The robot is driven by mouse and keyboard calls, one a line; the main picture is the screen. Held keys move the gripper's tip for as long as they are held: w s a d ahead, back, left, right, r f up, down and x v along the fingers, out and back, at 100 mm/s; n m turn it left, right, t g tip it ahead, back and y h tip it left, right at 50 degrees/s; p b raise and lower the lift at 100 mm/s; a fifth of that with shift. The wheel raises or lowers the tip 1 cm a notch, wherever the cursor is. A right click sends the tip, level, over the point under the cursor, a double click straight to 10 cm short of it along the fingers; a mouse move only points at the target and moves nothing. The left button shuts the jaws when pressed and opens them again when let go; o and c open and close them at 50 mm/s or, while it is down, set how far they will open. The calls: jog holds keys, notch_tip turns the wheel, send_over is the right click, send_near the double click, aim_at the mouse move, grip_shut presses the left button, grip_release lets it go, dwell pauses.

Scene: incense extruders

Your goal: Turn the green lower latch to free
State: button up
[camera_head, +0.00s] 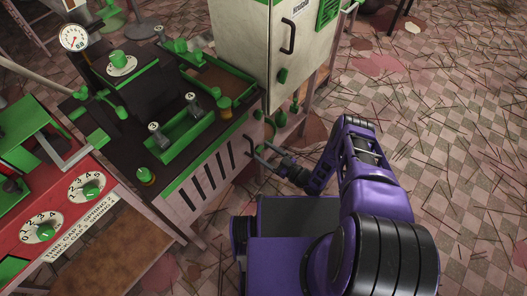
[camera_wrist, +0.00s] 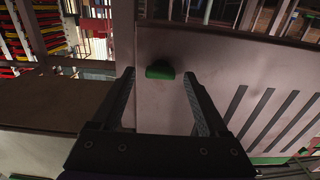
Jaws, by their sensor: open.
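The green latch (camera_wrist: 160,72) shows in the wrist view as a short, rounded green handle near the top of a pale panel, left of its dark slots. It lies crosswise in the picture. My gripper (camera_wrist: 158,76) is open, with one finger on each side of the latch in that view. Clear gaps show at both sides, and I see no contact. In the head view my gripper (camera_head: 262,152) is beside the right end of the slotted panel (camera_head: 208,180). Several small green parts are near it there, and I cannot tell which is the latch.
The pale cabinet (camera_head: 255,40) with a black handle (camera_head: 289,33) and a green knob (camera_head: 282,76) stands just beyond my gripper. A red control panel (camera_head: 75,215) with dials is at left. Open tiled floor (camera_head: 440,130) with scattered sticks lies at right.

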grip_shut()
jog(key=shift+n, duration=0.3)
jog(key=n, duration=0.6)
jog(key=shift+s+n, duration=0.1)
jog(key=shift+n, duration=0.2)
jog(key=n, duration=0.3)
jog(key=shift+a, duration=0.1)
jog(key=shift+f+n, duration=0.1)
jog(key=shift+n, duration=2.1)
